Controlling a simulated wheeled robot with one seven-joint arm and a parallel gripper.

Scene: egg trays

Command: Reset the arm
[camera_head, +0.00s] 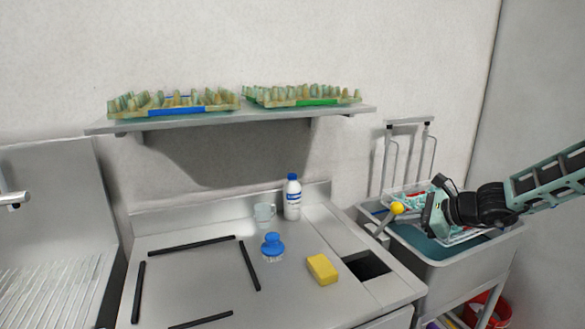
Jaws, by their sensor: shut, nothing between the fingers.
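My arm reaches in from the right edge, and my gripper (428,218) hangs over the grey cart basin at the right, shut and empty. Its fingertips are small in this view and partly hidden by the gripper body. It is well clear of the counter and the wall shelf. Two egg trays sit side by side on the shelf: one with a blue front strip (177,111) at the left and one with a green front strip (318,102) at the right.
The wall shelf (250,118) hangs above a steel counter (190,279). On the counter are a white bottle (292,200), a clear mug (264,215), a blue-handled brush (272,246), a yellow sponge (322,269) and black strips. The cart basin (455,268) stands at right, a red bucket (491,309) below.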

